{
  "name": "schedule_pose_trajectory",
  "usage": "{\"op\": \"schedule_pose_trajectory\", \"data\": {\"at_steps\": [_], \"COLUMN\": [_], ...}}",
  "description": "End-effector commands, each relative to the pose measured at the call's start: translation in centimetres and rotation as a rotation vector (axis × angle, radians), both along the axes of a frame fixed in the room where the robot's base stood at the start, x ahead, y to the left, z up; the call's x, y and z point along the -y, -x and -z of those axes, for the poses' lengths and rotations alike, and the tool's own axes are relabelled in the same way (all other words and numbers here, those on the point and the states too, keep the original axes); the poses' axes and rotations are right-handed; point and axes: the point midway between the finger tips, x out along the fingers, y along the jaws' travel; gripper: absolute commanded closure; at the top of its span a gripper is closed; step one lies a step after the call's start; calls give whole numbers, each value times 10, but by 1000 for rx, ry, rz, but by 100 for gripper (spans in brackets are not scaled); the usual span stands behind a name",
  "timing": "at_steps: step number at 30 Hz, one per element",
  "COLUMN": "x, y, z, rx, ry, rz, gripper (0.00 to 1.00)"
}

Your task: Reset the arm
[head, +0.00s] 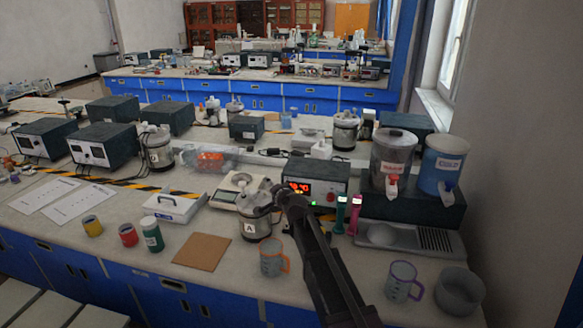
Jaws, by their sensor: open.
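My arm (328,262) rises from the bottom edge of the head view and reaches up and away over the front bench. My gripper (283,193) is at its far end, small and dark, in front of the power unit with a red display (318,175). It is open, though its fingers are hard to make out. In the picture it overlaps the top right of the steel vessel marked A (253,226); I cannot tell whether they touch. I see nothing held in it.
An orange-handled beaker (272,262) stands left of my arm. A purple-handled beaker (401,284) and a grey bowl (459,293) stand right of it. Two dispensers (392,158) (440,168) are at the right. A brown mat (202,252) lies bare at the front.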

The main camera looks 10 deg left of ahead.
Motion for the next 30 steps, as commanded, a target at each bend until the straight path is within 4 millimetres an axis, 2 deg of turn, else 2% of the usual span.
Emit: {"op": "schedule_pose_trajectory", "data": {"at_steps": [5,8,14,23,30], "x": [25,52,127,256,349], "y": [10,21,59,141,223], "z": [11,23,58,108,131], "rx": [-19,-43,-133,-355,-581], "ry": [76,159,393,734,933], "rz": [-22,-47,-123,-247,-343], "gripper": [18,18,18,18,18]}}
